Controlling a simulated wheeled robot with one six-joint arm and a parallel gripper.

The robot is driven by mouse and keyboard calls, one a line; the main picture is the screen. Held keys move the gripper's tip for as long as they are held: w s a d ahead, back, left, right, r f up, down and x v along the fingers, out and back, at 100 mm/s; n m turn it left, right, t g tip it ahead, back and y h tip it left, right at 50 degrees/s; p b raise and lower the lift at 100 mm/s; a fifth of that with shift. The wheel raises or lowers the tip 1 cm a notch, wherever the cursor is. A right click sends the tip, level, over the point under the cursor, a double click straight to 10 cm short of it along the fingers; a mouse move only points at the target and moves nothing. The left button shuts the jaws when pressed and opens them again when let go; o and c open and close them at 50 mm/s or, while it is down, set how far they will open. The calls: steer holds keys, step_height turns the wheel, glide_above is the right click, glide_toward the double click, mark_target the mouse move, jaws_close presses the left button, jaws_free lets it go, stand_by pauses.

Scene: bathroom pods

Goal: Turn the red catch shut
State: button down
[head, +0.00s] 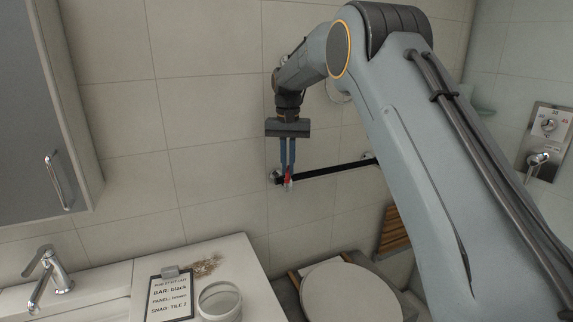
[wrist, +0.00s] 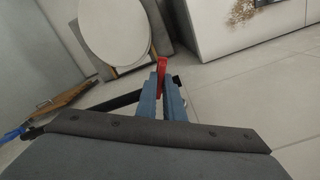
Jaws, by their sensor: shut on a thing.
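The red catch (head: 288,176) sits near the left end of a black bar (head: 335,168) on the tiled wall. In the wrist view the red catch (wrist: 161,66) shows between and just beyond my blue fingertips. My gripper (head: 287,168) points down at the bar and is shut on the catch. The fingers hide part of the catch, so I cannot tell its exact angle. The black bar also shows in the wrist view (wrist: 112,102).
A toilet with a round lid (head: 350,292) stands below the bar. A grey cabinet (head: 35,120) hangs at left. A wooden slatted piece (head: 393,232) is at right.

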steer(key=n, duration=0.6)
steer(key=shift+r+b, duration=0.1)
steer(key=shift+b, duration=0.25)
stand_by(0.4)
steer(key=c, duration=1.9)
jaws_free()
steer(key=shift+o, duration=0.2)
steer(key=shift+a+r+b, duration=0.1)
steer(key=shift+r+b, duration=1.2)
steer(key=shift+r, duration=2.65)
